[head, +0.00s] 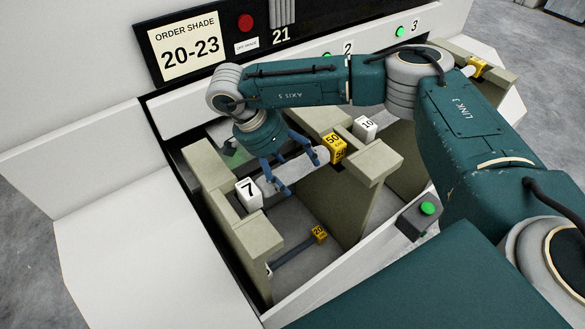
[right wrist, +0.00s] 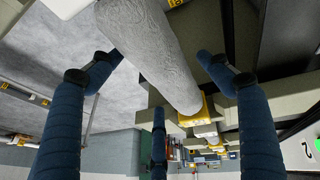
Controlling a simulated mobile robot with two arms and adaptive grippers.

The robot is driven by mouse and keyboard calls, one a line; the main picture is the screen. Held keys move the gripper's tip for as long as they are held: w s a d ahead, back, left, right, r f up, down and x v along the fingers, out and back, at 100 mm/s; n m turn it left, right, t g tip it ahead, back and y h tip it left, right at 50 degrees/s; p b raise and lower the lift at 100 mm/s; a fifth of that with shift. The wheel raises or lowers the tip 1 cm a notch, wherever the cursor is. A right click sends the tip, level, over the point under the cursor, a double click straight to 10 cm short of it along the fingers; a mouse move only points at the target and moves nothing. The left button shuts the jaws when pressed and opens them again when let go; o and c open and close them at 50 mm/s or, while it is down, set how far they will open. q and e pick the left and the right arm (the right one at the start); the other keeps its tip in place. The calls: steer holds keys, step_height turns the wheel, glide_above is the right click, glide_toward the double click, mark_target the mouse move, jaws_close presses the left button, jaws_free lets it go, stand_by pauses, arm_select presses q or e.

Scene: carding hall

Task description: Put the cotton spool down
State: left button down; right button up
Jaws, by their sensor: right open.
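The cotton spool (head: 300,172), a pale grey cylinder, spans the near bay. One end is by the white block marked 7 (head: 247,193), the other by the yellow block marked 50 (head: 334,148). It appears level, lying between two beige uprights; its exact end contacts are hidden. My right gripper (head: 294,168) is open, its blue fingers spread around the spool from above. In the right wrist view the spool (right wrist: 155,55) runs between the spread fingers, with gaps beside it. My left gripper is not in view.
A dark bar with a yellow block marked 20 (head: 319,234) lies low in the bay. A white block marked 10 (head: 365,128) sits on the middle divider (head: 375,165). A grey box with a green button (head: 420,213) is at the front edge. A shade sign (head: 189,47) stands behind.

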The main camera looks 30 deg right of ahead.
steer(key=b+v, duration=0.3)
steer(key=v, duration=0.8)
steer(key=shift+a+r, duration=0.15)
steer(key=shift+r, duration=0.1)
